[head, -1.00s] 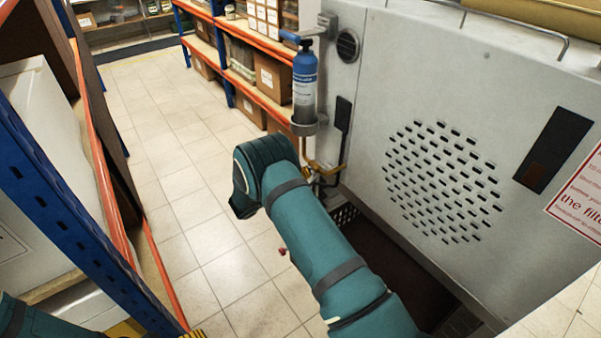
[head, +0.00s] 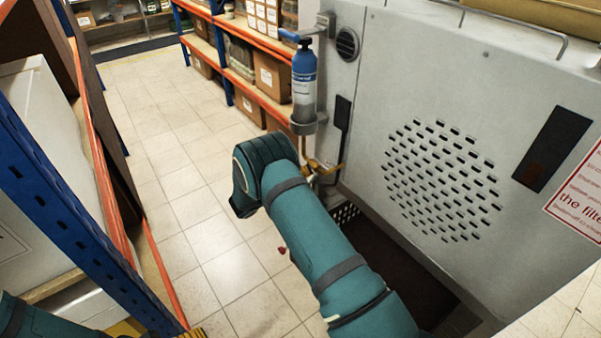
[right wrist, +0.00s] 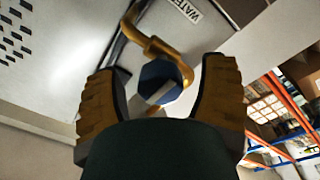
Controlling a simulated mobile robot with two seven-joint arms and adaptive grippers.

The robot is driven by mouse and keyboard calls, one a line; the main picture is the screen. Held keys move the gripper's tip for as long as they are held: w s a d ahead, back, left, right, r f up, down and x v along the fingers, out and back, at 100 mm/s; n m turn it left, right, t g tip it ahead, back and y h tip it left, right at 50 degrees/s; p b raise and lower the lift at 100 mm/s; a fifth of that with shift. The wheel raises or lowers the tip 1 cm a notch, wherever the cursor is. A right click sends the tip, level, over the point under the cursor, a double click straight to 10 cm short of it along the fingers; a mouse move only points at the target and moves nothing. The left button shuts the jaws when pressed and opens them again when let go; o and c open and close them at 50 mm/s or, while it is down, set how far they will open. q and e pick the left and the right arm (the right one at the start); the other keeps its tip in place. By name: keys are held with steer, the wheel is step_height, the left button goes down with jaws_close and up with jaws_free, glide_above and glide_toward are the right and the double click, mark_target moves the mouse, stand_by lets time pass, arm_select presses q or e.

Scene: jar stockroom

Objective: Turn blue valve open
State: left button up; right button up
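The blue valve knob (right wrist: 160,82) shows in the right wrist view, a dark blue faceted knob with a pale bar across its face. It sits by a bent brass pipe (right wrist: 150,42). My right gripper (right wrist: 161,72) is open, with one brown-yellow finger on each side of the knob and gaps between. I cannot tell how deep the knob lies between the fingers. In the head view, my teal right arm hides the gripper and knob; part of the brass pipe (head: 328,169) shows past it. My left gripper is not in view.
A blue bottle (head: 304,82) stands in a bracket on the grey cabinet (head: 385,85), just above my right arm. A blue-and-orange shelf rack (head: 50,195) stands close on the left. Open tiled floor (head: 180,180) lies between. Shelves with boxes (head: 272,75) stand behind.

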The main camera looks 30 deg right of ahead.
steer(key=s+a, duration=0.1)
steer(key=a, duration=1.1)
steer(key=shift+f, duration=0.35)
steer(key=a+r+p, duration=0.2)
steer(key=a+r, duration=0.5)
steer(key=a, duration=0.3)
steer(key=shift+s+p, duration=0.3)
steer(key=shift+s, duration=0.1)
